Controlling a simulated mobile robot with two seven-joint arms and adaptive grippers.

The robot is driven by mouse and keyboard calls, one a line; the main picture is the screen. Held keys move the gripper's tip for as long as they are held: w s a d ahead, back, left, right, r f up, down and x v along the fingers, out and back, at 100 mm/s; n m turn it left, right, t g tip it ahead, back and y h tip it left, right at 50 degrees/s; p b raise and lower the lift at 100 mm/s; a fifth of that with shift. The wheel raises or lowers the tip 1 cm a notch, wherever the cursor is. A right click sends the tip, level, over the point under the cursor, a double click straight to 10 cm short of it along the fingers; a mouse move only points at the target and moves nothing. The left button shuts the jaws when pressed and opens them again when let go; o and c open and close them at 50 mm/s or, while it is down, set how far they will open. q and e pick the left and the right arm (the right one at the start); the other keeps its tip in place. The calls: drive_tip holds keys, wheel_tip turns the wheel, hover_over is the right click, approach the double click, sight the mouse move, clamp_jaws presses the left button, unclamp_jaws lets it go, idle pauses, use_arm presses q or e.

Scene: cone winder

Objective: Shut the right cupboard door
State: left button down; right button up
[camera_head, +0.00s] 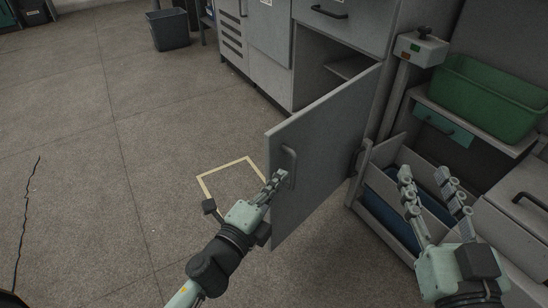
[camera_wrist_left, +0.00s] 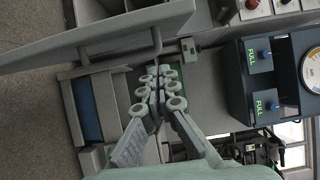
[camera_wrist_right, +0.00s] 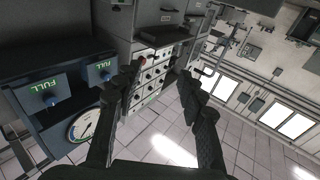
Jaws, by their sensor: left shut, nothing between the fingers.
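The right cupboard door (camera_head: 325,135) is a grey panel standing wide open, hinged at its right side, with the dark cupboard interior (camera_head: 318,58) showing behind it. A vertical bar handle (camera_head: 288,165) sits near its free edge. My left gripper (camera_head: 279,178) is shut with its fingertips at the handle; I cannot tell whether they touch it. In the left wrist view, the door (camera_wrist_left: 85,42) crosses the upper left and the closed fingers (camera_wrist_left: 158,85) lie just below the handle (camera_wrist_left: 156,40). My right gripper (camera_head: 424,174) is open and empty, over the open drawer at the right.
An open drawer (camera_head: 385,185) with a blue thing inside sticks out right of the door. A green bin (camera_head: 490,98) sits on a shelf above it. A yellow floor outline (camera_head: 202,178) lies left of the door.

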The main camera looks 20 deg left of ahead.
sight(283, 150)
use_arm(q)
drive_tip(key=shift+w+a, duration=0.5)
drive_tip(key=shift+w, duration=0.4)
drive_tip(key=shift+w+a, duration=0.5)
drive_tip(key=shift+w, duration=0.4)
drive_tip(key=shift+w+a, duration=0.5)
drive_tip(key=shift+w, duration=0.4)
use_arm(e)
drive_tip(key=shift+w+d+f+g+h, duration=0.1)
drive_tip(key=shift+d+f+g+h, duration=0.2)
drive_tip(key=shift+f, duration=0.4)
drive_tip(key=shift+d+f+g+h, duration=0.15)
drive_tip(key=shift+d+f+g, duration=0.2)
drive_tip(key=shift+f, duration=0.4)
drive_tip(key=shift+w+d+f+g+h, duration=0.1)
drive_tip(key=shift+d+f+g+h, duration=0.2)
drive_tip(key=shift+f, duration=0.4)
